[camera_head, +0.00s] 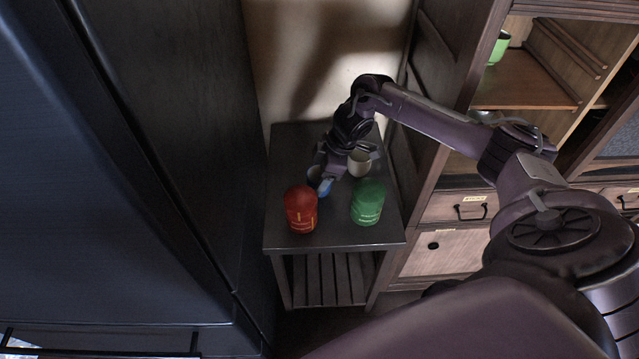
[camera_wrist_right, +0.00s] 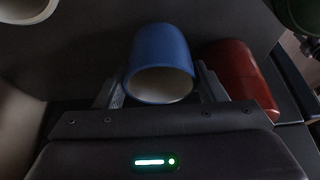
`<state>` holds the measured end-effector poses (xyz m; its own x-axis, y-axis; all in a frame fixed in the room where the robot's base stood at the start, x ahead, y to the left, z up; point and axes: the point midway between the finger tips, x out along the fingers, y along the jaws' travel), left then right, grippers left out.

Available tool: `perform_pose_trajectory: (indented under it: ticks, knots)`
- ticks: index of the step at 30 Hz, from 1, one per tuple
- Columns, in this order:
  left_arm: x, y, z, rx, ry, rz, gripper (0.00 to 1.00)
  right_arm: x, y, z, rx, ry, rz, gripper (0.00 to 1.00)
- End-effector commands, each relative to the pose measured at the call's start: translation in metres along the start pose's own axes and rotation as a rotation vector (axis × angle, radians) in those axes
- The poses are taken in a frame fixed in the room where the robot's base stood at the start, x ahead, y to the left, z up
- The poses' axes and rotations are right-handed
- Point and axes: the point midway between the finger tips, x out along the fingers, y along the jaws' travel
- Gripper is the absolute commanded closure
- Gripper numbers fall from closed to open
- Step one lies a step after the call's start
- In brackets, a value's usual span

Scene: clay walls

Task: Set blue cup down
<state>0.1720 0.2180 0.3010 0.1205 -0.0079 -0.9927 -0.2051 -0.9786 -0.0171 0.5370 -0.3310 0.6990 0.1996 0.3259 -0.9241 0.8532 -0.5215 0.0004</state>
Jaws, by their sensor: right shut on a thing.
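The blue cup (camera_wrist_right: 158,58) is between the fingers of my right gripper (camera_wrist_right: 160,92) in the right wrist view, with its pale open mouth toward the camera. In the head view only part of the blue cup (camera_head: 324,187) shows beneath my right gripper (camera_head: 322,178), which is shut on it. The cup is at the dark side table (camera_head: 340,239), behind the red canister. I cannot tell whether its base touches the tabletop. My left gripper is not in view.
A red canister (camera_head: 300,210) and a green canister (camera_head: 368,203) stand toward the table's front. A white cup (camera_head: 359,163) stands close right of my gripper. A dark tall cabinet (camera_head: 165,130) borders the left; a wooden cabinet (camera_head: 450,206) borders the right, with a green cup (camera_head: 499,47) on its shelf.

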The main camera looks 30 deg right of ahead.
Motion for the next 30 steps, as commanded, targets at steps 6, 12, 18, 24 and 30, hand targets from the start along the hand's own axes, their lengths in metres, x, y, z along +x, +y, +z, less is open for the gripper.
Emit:
perform_pose_trajectory:
  ticks: [6,12,18,24,30]
  knots:
    - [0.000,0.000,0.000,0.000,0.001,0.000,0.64,0.000,0.000,0.000,0.000,0.001,0.000,0.66]
    - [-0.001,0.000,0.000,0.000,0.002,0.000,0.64,-0.007,0.001,-0.003,-0.001,0.001,0.002,0.66]
    - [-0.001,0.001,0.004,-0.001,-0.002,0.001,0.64,-0.033,0.001,-0.014,-0.003,0.003,0.004,0.66]
    - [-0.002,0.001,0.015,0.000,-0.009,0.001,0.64,-0.078,0.002,-0.033,-0.004,0.004,0.006,0.66]
    - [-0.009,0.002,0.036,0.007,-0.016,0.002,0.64,-0.135,0.002,-0.056,-0.004,0.001,0.008,0.66]
